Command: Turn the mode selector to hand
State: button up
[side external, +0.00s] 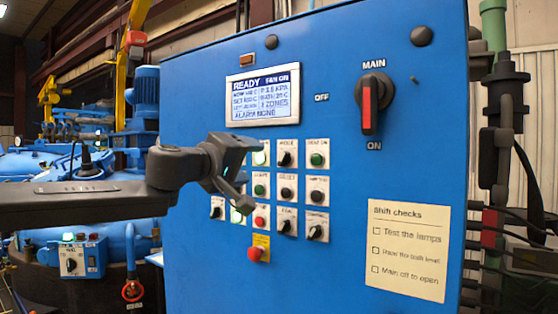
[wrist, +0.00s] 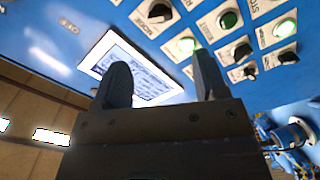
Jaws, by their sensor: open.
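The mode selector, a black knob on a white plate whose blurred label seems to read MODE, is in the top row of the button grid (side external: 284,158) in the side view. It shows at the top edge of the wrist view (wrist: 156,12). I cannot tell which position it points to. My gripper (side external: 247,170) is open and empty, in front of the left part of the grid and left of the selector, apart from it. In the wrist view the two fingers (wrist: 160,68) overlap the display, with the selector above them. My gripper hides some left-hand controls.
The display (side external: 263,95) is above. The red-handled main switch (side external: 368,105) and a paper checklist (side external: 408,250) are to the right. The space before the panel's right side is free.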

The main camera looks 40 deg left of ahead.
aim_at(281, 159)
jog(key=w, duration=1.1)
jog(key=shift+c, duration=0.3)
jog(key=c, duration=0.9)
jog(key=shift+o, duration=0.2)
jog(key=shift+n, duration=0.3)
jog(key=n, duration=0.5)
jog(key=shift+n, duration=0.3)
jog(key=n, duration=0.5)
jog(key=shift+n, duration=0.3)
